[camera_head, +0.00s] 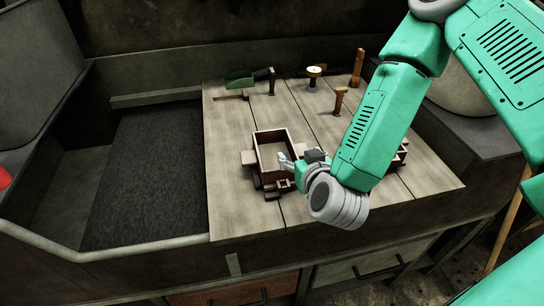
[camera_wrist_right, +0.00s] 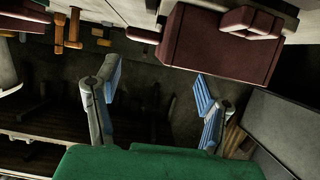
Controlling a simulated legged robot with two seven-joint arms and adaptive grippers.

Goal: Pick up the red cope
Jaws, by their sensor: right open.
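A dark red, open rectangular moulding frame (camera_head: 258,152), which looks like the red cope, sits on the wooden tabletop with small blocks on its sides. My right gripper (camera_head: 287,161) is at the frame's right side, its fingers over or beside the near right wall; contact cannot be told. In the wrist view the right gripper (camera_wrist_right: 158,92) has its two blue-padded fingers spread wide with nothing between them. A dark red wall (camera_wrist_right: 215,45) fills the upper part there, beyond the fingertips. Part of another dark red piece (camera_head: 403,152) shows behind my right arm. My left gripper is out of view.
The wooden tabletop (camera_head: 230,205) is clear in front of and left of the frame. Along its back stand a green-bladed tool (camera_head: 240,83), a round-topped tool (camera_head: 314,73) and wooden-handled tools (camera_head: 358,66). A dark sand bin (camera_head: 145,170) lies to the left.

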